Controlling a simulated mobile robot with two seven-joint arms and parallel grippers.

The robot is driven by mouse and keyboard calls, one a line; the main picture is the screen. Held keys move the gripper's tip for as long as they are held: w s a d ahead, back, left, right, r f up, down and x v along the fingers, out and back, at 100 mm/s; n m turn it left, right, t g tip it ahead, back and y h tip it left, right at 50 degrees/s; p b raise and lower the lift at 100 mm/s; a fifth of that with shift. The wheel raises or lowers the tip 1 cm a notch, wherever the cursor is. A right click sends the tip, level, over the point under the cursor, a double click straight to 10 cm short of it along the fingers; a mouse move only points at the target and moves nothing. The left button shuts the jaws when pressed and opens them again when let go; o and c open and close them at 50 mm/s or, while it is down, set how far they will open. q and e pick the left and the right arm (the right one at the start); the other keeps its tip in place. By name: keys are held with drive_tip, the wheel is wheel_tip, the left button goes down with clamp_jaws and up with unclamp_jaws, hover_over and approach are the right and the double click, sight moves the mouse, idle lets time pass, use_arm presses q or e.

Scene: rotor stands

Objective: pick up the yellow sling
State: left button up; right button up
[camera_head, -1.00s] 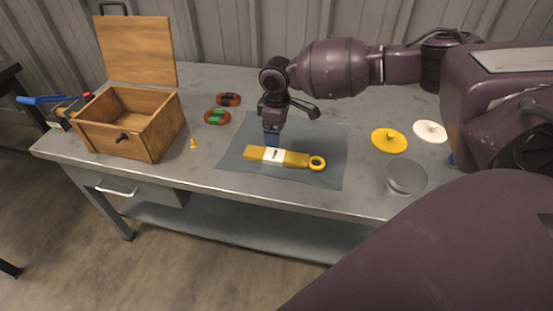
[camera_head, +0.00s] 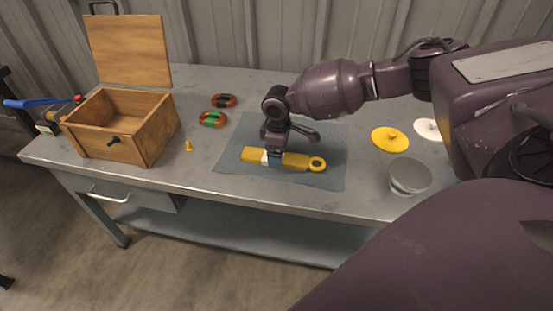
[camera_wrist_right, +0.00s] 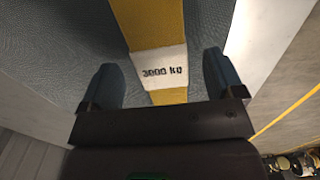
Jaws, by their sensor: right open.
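The yellow sling (camera_head: 300,162) lies on the blue-grey mat (camera_head: 230,181) on the workbench, with a ring end at its right. It has a white label, which reads "3000 kg" in the right wrist view (camera_wrist_right: 160,71). My right gripper (camera_head: 274,160) is low over the sling at its label and hides part of it. In the right wrist view my right gripper (camera_wrist_right: 165,85) is open, with one blue finger on each side of the sling and gaps between. My left gripper is in neither view.
An open wooden box (camera_head: 130,130) stands at the left, with a small yellow cone (camera_head: 188,146) beside it. A yellow disc (camera_head: 390,140), a white disc (camera_head: 427,129) and a glass bowl (camera_head: 409,177) are at the right.

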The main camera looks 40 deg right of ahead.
drive_tip(key=shift+f, duration=0.95)
drive_tip(key=shift+r, duration=0.1)
drive_tip(key=c, duration=1.1)
drive_tip(key=shift+c, duration=0.2)
